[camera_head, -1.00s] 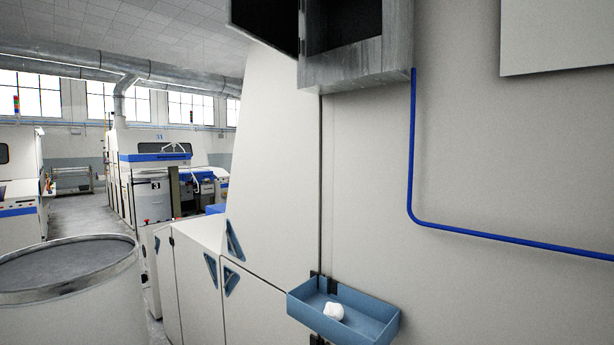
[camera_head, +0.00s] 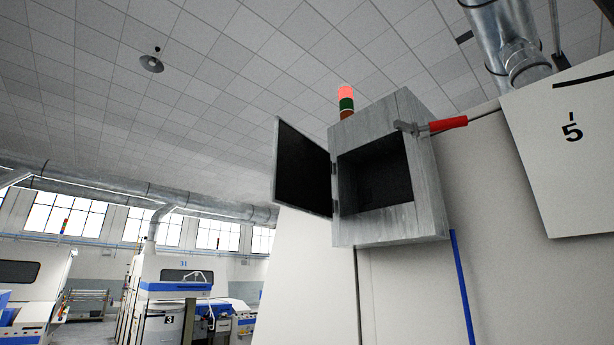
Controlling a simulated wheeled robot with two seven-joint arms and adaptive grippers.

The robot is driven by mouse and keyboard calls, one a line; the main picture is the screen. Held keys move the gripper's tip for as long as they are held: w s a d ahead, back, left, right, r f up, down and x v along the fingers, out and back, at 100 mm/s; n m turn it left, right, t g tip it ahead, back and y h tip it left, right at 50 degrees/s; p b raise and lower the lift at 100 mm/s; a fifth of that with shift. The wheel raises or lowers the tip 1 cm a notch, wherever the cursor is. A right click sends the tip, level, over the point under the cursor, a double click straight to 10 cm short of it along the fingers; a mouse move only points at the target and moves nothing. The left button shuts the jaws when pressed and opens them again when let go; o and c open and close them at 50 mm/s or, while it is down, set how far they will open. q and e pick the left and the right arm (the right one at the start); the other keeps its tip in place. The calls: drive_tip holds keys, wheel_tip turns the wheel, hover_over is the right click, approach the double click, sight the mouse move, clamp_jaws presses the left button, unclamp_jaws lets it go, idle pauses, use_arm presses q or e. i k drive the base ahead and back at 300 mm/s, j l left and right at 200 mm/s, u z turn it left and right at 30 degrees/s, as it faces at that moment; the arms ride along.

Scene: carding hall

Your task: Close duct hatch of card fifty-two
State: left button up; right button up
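The duct hatch (camera_head: 303,171) is a dark panel with a thin grey metal rim, hinged on the left side of a grey metal duct box (camera_head: 418,160). It stands open, swung out to the left, and the dark inside of the box (camera_head: 376,174) shows. A toggle clamp with a red handle (camera_head: 447,124) sits on the upper right of the box front, its handle pointing right. Neither of my grippers is in view.
The box is mounted high on a pale machine wall (camera_head: 400,290) with a blue pipe (camera_head: 462,290) below it. A signal lamp (camera_head: 346,101) stands behind the box. A white panel marked 5 (camera_head: 568,145) is at right. Other machines (camera_head: 170,295) stand far left.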

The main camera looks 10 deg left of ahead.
sight(301, 169)
drive_tip(key=i+j+z, duration=0.15)
drive_tip(key=j+z, duration=0.2)
drive_tip(key=j, duration=0.35)
drive_tip(key=j+z, duration=0.4)
drive_tip(key=j, duration=0.35)
drive_tip(key=j+z, duration=0.35)
drive_tip(key=j, duration=0.4)
